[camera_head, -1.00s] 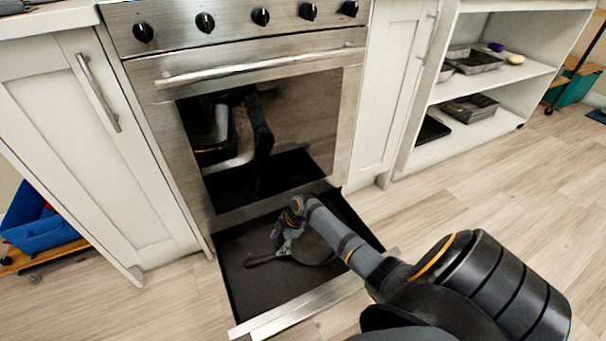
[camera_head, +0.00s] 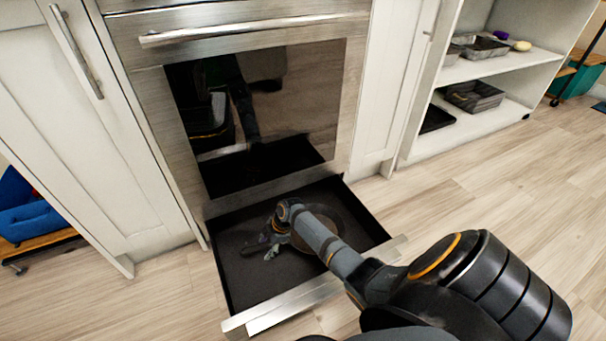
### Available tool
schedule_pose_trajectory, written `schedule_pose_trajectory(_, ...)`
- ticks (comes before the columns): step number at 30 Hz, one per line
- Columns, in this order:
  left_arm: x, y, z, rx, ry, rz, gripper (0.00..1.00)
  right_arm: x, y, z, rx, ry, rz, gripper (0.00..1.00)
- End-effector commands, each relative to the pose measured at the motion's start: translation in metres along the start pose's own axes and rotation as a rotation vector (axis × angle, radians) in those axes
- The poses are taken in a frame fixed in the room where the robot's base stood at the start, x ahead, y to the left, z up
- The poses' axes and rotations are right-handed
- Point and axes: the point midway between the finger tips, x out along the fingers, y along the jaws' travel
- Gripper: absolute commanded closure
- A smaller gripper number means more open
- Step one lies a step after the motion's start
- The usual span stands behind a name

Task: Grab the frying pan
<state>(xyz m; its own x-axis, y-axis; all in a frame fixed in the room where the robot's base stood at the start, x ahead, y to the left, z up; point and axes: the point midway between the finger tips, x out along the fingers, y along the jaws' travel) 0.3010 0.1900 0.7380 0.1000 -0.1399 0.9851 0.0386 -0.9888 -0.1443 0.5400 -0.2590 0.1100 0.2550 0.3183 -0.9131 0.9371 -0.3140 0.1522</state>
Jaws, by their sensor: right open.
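The dark, round frying pan (camera_head: 328,217) lies in the open drawer (camera_head: 235,280) below the oven. My right arm crosses over it and hides much of it. My right gripper (camera_head: 265,249) is inside the drawer at the pan's left side, with its fingers pointing left. It is open, and the pan's handle is hidden or too dark to make out near the fingers. I cannot tell whether the fingers touch the pan. My left gripper is not in view.
The oven door (camera_head: 255,115) is shut above the drawer. White cabinets stand on both sides. A shelf unit (camera_head: 470,130) with trays is at the upper right, and a blue bin (camera_head: 25,210) is at the left. The wooden floor at right is clear.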

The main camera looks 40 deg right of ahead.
Motion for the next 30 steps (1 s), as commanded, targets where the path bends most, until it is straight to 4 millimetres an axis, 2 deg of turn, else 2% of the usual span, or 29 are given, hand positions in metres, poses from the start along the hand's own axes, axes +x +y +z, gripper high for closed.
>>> schedule_pose_trajectory(4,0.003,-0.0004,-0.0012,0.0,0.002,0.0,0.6,-0.0024,0.0006,-0.0006,0.0,0.0,0.001,0.5)
schedule_pose_trajectory(15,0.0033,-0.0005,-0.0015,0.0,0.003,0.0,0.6,-0.0024,0.0004,-0.0003,0.0,-0.001,0.0,1.0)
schedule_pose_trajectory(30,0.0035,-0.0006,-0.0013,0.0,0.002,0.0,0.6,-0.0034,0.0013,-0.0005,-0.001,-0.001,0.002,1.0)
